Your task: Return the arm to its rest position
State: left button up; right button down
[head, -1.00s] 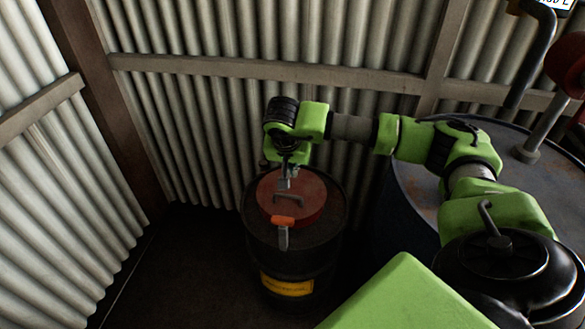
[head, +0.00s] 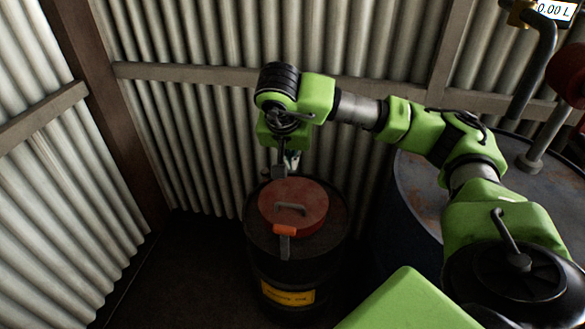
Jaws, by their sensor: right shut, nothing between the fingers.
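My right arm reaches in from the right, bent, with its hand pointing down. My right gripper (head: 284,172) is shut and empty, just above or behind the far edge of the red lid (head: 307,204); the exact gap cannot be told. The lid is round with a grey handle and lies on top of a dark drum (head: 261,262) with a yellow label. A latch with an orange grip (head: 285,230) lies at the near side of the lid. My left gripper is not in view.
A larger dark blue drum with a rusty top (head: 412,190) stands at the right, partly behind my arm. Pipes (head: 545,70) and a display reading 0.00 L (head: 556,10) are at the upper right. Corrugated walls (head: 190,120) close in behind and left. Dark floor is open at lower left.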

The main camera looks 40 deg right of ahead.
jog(key=shift+s+a+r, duration=0.1)
jog(key=shift+s+r, duration=0.05)
jog(key=shift+r, duration=0.35)
